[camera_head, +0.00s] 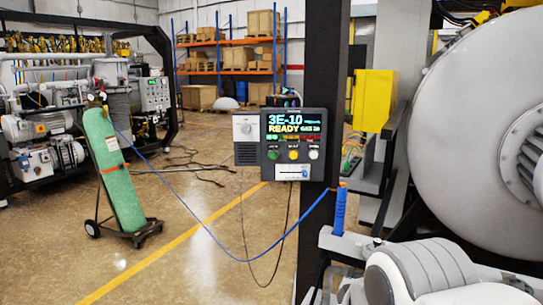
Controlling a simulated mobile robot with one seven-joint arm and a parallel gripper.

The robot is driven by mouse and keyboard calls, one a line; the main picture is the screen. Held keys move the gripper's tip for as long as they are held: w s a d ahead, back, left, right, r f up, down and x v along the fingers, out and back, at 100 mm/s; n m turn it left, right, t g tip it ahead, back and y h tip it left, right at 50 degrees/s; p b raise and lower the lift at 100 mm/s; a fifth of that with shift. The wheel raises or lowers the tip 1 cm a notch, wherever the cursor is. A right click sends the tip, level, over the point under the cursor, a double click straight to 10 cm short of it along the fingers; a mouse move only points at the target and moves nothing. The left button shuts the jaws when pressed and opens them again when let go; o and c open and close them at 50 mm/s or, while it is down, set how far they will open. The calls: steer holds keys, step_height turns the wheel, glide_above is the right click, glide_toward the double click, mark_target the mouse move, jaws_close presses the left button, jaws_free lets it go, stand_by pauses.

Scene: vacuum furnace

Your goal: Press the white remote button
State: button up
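The control box (292,189) is mounted on a dark post near the picture's middle. Its lit screen (293,124) reads "3E-10" and "READY", with smaller text too small to read fully. Below the screen is a row of three round buttons: green at left, yellow in the middle, and the white button (313,154) at right. The white button is unobstructed. A grey-white rounded part of my arm shows at the bottom right, below and right of the box. My gripper's fingers cannot be made out, and nothing touches the button.
A large grey furnace vessel (462,130) fills the right side. A blue hose (232,257) runs from the green gas cylinder (115,170) to an upright blue piece (340,210) below the box. A yellow box (374,100) stands behind the post. Open floor lies at left centre.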

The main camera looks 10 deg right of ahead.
jaws_close()
stand_by(1.6)
